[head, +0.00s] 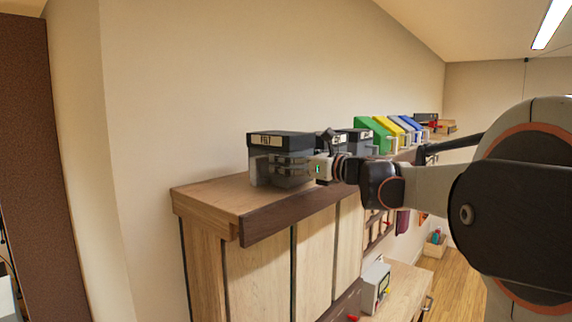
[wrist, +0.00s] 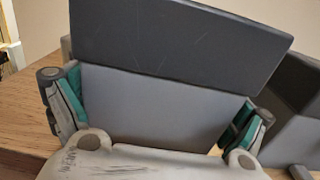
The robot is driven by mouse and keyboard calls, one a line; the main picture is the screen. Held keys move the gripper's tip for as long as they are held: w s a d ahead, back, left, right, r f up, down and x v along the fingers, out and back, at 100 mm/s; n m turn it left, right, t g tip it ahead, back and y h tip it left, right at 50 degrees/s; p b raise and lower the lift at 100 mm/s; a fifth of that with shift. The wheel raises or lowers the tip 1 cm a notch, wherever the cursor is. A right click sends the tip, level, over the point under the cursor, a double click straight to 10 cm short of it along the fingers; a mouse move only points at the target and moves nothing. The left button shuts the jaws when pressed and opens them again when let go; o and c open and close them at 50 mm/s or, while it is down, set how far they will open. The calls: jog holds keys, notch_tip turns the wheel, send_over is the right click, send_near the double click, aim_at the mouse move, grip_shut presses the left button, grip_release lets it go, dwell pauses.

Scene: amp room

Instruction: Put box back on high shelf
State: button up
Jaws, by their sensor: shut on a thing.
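The box is grey with a dark lid and a label reading FELT (head: 280,139). It sits on or just above the top of the high wooden shelf (head: 215,196), near its left end. In the wrist view the box (wrist: 150,105) fills the middle, with its dark lid toward the top. My gripper (head: 292,172) reaches in from the right and is shut on the box, and the wrist view shows its teal-padded fingers (wrist: 155,110) on either side of it. The box's underside is hidden, so I cannot tell whether it touches the shelf.
More dark-lidded boxes (head: 357,140) stand right of the held box, close beside it. Green, yellow and blue bins (head: 376,135) stand farther along the shelf. A plain wall rises behind. The shelf's left end is clear. A lower bench with a grey box (head: 376,285) is below.

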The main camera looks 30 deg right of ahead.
jog(key=shift+f, duration=0.65)
jog(key=shift+f, duration=0.15)
jog(key=o, duration=1.2)
jog(key=shift+c, duration=0.2)
jog(key=shift+r, duration=0.2)
jog(key=shift+f, duration=0.1)
